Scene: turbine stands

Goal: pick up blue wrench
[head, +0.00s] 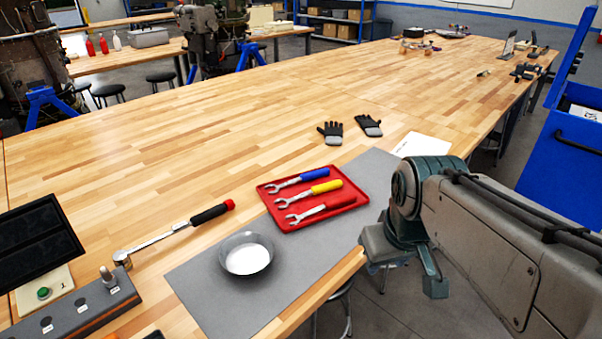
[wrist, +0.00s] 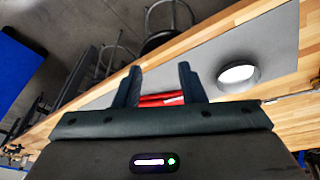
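The blue wrench (head: 297,180) lies in a red tray (head: 351,207) on the grey mat, handle toward the upper right. It is the farthest of three wrenches, beyond the yellow one (head: 313,192) and the red one (head: 321,208). My gripper (wrist: 160,84) is open and empty in the wrist view, its two dark fingers well apart. Part of the red tray (wrist: 160,98) shows between and beyond them; I cannot make out the blue wrench there. In the head view my arm is right of the tray, beyond the table edge, and its fingers are not clear.
A metal bowl (head: 246,254) stands on the grey mat (head: 200,283) left of the tray. Black gloves (head: 331,133) and a white paper (head: 421,147) lie behind. A black-handled tool (head: 180,230) lies to the left. The wooden table beyond is mostly clear.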

